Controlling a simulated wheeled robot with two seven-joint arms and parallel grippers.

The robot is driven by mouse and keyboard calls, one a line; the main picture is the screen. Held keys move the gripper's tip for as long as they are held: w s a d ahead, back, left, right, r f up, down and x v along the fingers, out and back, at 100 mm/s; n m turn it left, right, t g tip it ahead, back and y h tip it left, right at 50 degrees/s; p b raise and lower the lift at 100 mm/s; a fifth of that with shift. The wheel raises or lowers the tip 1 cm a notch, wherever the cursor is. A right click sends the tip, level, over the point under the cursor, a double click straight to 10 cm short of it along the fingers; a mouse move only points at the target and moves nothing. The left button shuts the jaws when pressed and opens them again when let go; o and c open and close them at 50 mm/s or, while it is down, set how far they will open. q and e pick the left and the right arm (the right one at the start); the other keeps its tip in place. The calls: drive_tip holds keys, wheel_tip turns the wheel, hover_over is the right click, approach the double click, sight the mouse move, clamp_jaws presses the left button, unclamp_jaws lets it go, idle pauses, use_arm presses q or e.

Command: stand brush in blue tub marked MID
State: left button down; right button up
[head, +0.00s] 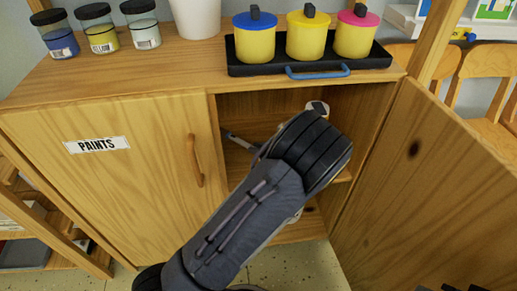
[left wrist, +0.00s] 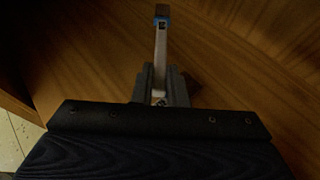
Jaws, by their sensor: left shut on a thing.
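The brush (left wrist: 161,45) shows in the left wrist view as a pale, slim handle with a blue band and a dark end. My left gripper (left wrist: 161,86) is shut on it, and the brush points away from the jaws, close to a wooden surface. In the head view my left arm reaches into the open cabinet (head: 365,125) and hides most of the gripper. A thin grey bar (head: 241,140) shows beside the arm inside; I cannot tell whether it is the brush. I see no blue tub marked MID. Small dark parts at the bottom right edge may be my right gripper.
The cabinet's right door (head: 425,190) stands open; the left door (head: 120,185), labelled PAINTS, is shut. On top are a black tray (head: 375,60) with three yellow pots under blue, yellow and pink lids, a white container (head: 195,15) and three paint jars (head: 100,28).

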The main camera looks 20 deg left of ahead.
use_arm(q)
drive_tip(key=shift+f, duration=0.45)
drive_tip(key=c, duration=1.4)
unclamp_jaws()
drive_tip(key=shift+c, duration=0.2)
drive_tip(key=shift+r, duration=0.3)
drive_tip(key=p+v, duration=0.2)
drive_tip(key=v, duration=0.3)
drive_tip(key=p+v, duration=0.2)
drive_tip(key=v, duration=0.4)
drive_tip(key=shift+d+r, duration=0.2)
drive_tip(key=shift+r, duration=0.15)
drive_tip(key=shift+s+d, duration=0.15)
drive_tip(key=shift+d, duration=0.1)
